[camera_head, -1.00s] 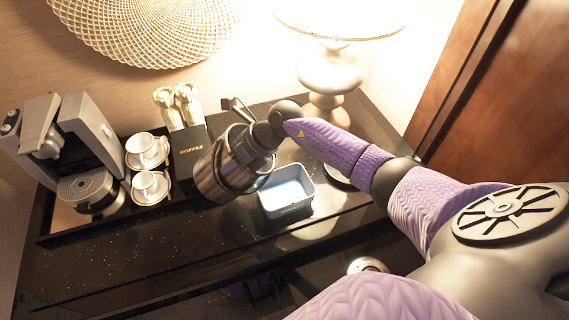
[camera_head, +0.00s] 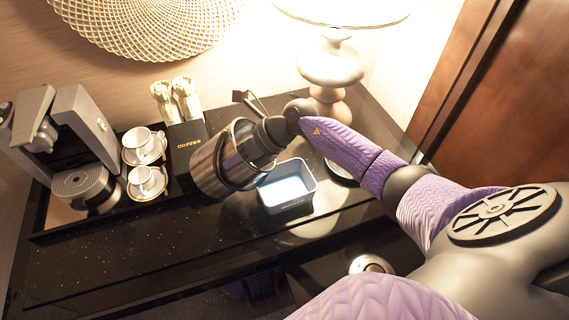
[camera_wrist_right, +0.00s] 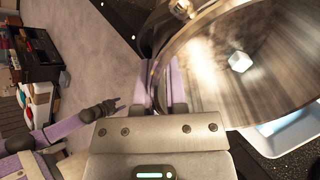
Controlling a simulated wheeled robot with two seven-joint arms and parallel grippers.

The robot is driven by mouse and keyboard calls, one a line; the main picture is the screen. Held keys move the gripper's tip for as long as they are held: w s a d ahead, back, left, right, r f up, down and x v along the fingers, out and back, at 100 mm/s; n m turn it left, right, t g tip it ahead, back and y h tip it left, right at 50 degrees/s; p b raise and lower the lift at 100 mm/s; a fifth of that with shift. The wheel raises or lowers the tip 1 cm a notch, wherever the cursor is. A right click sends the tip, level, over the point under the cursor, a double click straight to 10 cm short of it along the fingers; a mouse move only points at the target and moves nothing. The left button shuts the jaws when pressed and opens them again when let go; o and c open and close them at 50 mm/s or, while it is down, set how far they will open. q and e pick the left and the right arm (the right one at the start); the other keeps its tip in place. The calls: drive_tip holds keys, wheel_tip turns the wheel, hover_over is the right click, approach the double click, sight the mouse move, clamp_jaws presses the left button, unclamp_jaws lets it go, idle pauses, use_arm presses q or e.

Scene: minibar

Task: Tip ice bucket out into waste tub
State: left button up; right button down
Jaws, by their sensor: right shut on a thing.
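The silver ice bucket (camera_head: 207,168) is tilted in the head view, its base toward the lower left. My right gripper (camera_head: 240,158) is shut on it at the rim side and holds it above the counter. In the right wrist view the bucket's shiny inside (camera_wrist_right: 205,62) shows a pale ice cube (camera_wrist_right: 238,62) against the wall. The grey waste tub (camera_head: 297,206) stands on the counter just right of the bucket, with a pale bluish inside; its edge also shows in the wrist view (camera_wrist_right: 285,131). My left gripper (camera_wrist_right: 110,107) is small in the wrist view, away from both, its fingers apart.
A coffee machine (camera_head: 62,140), white cups (camera_head: 143,145) on saucers and a black coffee box (camera_head: 186,142) stand left of the bucket. A lamp (camera_head: 331,65) stands behind the tub. The black counter (camera_head: 120,245) is clear in front.

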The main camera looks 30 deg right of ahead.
drive_tip(key=shift+s+d+f+t+y+b, duration=0.1)
drive_tip(key=shift+s+d+t+y+b, duration=0.2)
drive_tip(key=shift+b, duration=0.45)
